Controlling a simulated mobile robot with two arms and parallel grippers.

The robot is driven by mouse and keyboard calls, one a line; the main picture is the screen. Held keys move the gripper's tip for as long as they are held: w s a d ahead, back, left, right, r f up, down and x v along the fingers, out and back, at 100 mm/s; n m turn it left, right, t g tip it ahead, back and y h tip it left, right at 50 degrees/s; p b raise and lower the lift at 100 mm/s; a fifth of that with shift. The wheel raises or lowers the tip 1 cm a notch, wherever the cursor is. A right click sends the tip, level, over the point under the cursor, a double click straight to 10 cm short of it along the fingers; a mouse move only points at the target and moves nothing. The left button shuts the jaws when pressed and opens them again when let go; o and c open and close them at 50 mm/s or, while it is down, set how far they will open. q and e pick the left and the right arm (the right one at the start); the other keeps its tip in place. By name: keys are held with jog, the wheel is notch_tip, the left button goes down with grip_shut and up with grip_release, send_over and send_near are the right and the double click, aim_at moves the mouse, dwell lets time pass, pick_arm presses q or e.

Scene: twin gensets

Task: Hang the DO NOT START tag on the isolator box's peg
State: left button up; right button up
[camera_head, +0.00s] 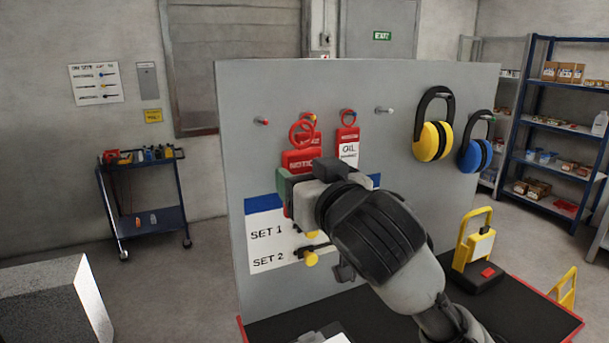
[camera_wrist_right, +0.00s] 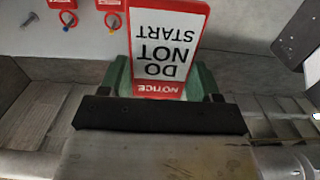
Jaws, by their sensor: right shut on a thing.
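The DO NOT START tag (camera_wrist_right: 168,48) is a white card with a red border and a red NOTICE band. It is upside down in the right wrist view, between the green fingertips of my right gripper (camera_wrist_right: 165,88). In the head view my right gripper (camera_head: 290,190) is shut on it in front of the grey board, and the tag's red NOTICE end (camera_head: 301,160) shows above the fingers. The gripper hides the rest of it there. I cannot pick out the isolator box or its peg for sure. My left gripper is not in view.
The grey board (camera_head: 235,100) carries a red peg (camera_head: 262,121), an OIL tag (camera_head: 348,150), a bare grey peg (camera_head: 385,110), yellow earmuffs (camera_head: 433,140) and blue earmuffs (camera_head: 475,155). A SET 1/SET 2 panel (camera_head: 265,240) is lower left. A yellow-handled device (camera_head: 480,245) stands at right.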

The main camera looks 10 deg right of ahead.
jog(key=p+v, duration=0.1)
jog(key=v, duration=0.6)
dwell(0.8)
